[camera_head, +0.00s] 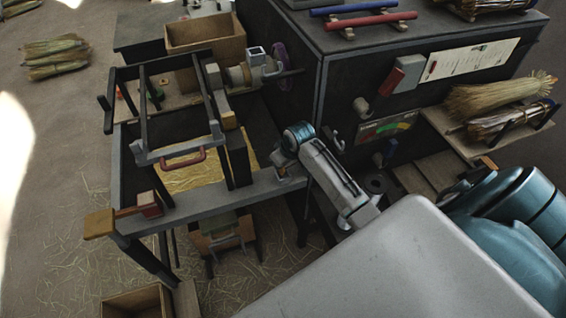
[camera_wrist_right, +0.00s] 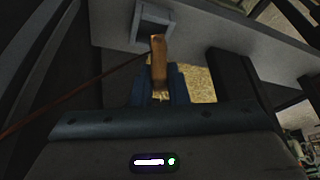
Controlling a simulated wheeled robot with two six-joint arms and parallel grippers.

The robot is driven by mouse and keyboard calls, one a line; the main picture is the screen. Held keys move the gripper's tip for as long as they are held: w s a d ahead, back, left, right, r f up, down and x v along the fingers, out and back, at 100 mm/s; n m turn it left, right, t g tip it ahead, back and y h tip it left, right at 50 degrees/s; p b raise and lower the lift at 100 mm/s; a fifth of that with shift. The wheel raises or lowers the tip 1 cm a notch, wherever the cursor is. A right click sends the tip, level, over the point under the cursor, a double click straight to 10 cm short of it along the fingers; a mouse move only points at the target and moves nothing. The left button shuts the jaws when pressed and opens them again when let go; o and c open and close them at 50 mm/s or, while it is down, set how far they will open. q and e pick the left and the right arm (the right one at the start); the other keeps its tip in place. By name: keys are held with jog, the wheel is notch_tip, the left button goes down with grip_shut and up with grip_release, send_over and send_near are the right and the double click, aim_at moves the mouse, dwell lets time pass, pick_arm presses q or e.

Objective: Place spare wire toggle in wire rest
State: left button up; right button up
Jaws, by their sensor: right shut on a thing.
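My right gripper (camera_wrist_right: 160,82) is shut on a small wooden toggle (camera_wrist_right: 158,50), which stands up between its fingers in the right wrist view. A thin reddish-brown wire (camera_wrist_right: 85,88) runs from near the toggle to the left edge. A grey square bracket (camera_wrist_right: 153,24) on a grey beam is just beyond the toggle's tip; it may be the wire rest. I cannot tell whether they touch. In the head view my right gripper (camera_head: 284,160) is at the right end of the machine's grey front beam (camera_head: 215,200). The toggle is hard to make out there. My left gripper is not in view.
A dark cabinet (camera_head: 290,75) stands close behind my right arm. The machine's frame with a red handle (camera_head: 183,160) is left of the gripper. A red-and-wood block (camera_head: 150,204) sits at the beam's left end. Broom bundles (camera_head: 497,98) lie on a right shelf.

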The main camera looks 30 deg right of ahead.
jog(key=shift+w+d, duration=0.1)
jog(key=shift+d, duration=0.35)
jog(key=shift+f, duration=0.15)
notch_tip(320, 180, down, 2)
jog(key=shift+f+p, duration=0.1)
jog(key=shift+p, duration=0.45)
jog(key=shift+f, duration=0.5)
jog(key=shift+f, duration=0.1)
jog(key=o, duration=0.8)
